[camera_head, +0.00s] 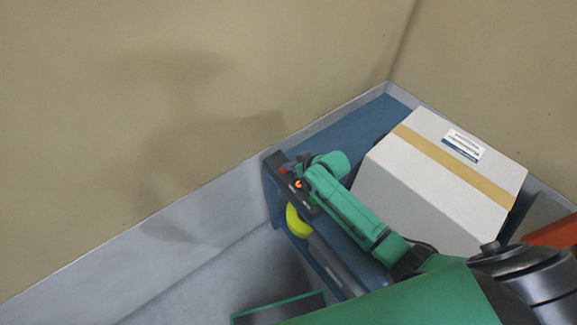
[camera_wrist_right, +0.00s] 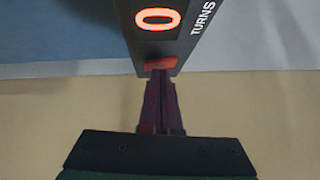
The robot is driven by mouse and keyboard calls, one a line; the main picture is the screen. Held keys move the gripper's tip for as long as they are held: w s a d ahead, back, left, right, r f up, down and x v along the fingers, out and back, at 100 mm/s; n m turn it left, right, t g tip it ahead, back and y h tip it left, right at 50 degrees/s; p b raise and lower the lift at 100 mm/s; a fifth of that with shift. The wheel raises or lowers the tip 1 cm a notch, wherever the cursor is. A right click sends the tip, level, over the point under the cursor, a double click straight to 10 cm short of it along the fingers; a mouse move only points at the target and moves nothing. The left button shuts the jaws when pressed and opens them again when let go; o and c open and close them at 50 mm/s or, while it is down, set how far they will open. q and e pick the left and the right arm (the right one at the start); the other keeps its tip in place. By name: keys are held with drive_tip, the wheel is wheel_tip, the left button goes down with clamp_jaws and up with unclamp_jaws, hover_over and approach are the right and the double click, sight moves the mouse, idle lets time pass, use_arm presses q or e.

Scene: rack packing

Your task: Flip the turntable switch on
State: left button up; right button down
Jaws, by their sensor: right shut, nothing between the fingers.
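The turntable's black control box (camera_head: 309,199) sits at the left corner of the blue turntable in the head view, with a red switch (camera_head: 283,170) and a lit orange display. In the right wrist view the control box (camera_wrist_right: 180,42) shows a glowing 0 beside the word TURNS, and the red switch (camera_wrist_right: 160,63) is at its near end. My right gripper (camera_wrist_right: 158,76) is shut and empty, its fingertips at the red switch, touching it or almost so. In the head view my green right arm partly hides the box. My left gripper is not in view.
A white carton (camera_head: 420,190) with a tan tape strip and a label stands on the blue turntable (camera_head: 345,130), close to my right arm. A yellow rounded part (camera_head: 297,222) is below the control box. Grey edging and beige walls surround the corner. An orange bar (camera_head: 553,232) is at the right.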

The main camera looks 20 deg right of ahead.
drive_tip(key=r+p, duration=0.5)
drive_tip(key=shift+s+a, duration=0.15)
drive_tip(key=shift+s, duration=0.2)
drive_tip(key=s+a+v, duration=0.1)
drive_tip(key=v, duration=0.7)
drive_tip(key=shift+s+r, duration=0.15)
drive_tip(key=shift+s, duration=0.1)
